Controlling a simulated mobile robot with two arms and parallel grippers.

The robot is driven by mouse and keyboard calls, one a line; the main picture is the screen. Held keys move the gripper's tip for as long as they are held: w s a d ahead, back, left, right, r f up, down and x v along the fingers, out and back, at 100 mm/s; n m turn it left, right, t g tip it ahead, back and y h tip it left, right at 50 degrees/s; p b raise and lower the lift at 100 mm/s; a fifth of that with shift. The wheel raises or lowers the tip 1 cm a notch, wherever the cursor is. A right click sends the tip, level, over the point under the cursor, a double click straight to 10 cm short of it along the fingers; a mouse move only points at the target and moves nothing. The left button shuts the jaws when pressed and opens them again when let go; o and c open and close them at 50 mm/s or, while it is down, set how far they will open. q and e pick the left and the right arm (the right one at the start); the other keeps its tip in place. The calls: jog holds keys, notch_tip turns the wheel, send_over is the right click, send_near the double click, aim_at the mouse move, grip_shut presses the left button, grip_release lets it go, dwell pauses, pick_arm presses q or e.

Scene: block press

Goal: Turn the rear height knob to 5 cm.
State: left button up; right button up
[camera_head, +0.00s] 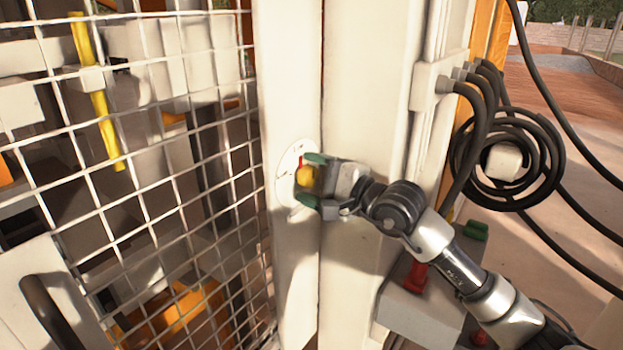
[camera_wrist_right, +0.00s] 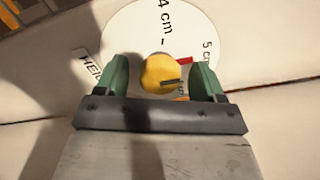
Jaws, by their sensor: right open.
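The rear height knob is a round yellow knob (camera_head: 304,176) on a white dial plate (camera_head: 284,178), fixed to the cream post. In the right wrist view the knob (camera_wrist_right: 158,72) has a red pointer (camera_wrist_right: 184,61) at its right, directed toward the "5 cm" mark. The "4 cm" mark stands above the knob on the dial (camera_wrist_right: 135,30). My right gripper (camera_head: 311,177) is open at the dial. In the wrist view its green fingers (camera_wrist_right: 161,66) stand on either side of the knob, with visible gaps. The right finger partly covers the dial. My left gripper is out of view.
A wire mesh guard (camera_head: 160,180) stands left of the post. A coiled black cable (camera_head: 465,150) hangs at the right, with more cables above. A grey box (camera_head: 405,300) with red and green parts lies below my right arm.

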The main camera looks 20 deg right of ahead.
jog(key=b+v, duration=0.3)
jog(key=v, duration=0.7)
jog(key=shift+s+d+b, duration=0.2)
jog(key=shift+s+b, duration=0.05)
jog(key=shift+b, duration=0.15)
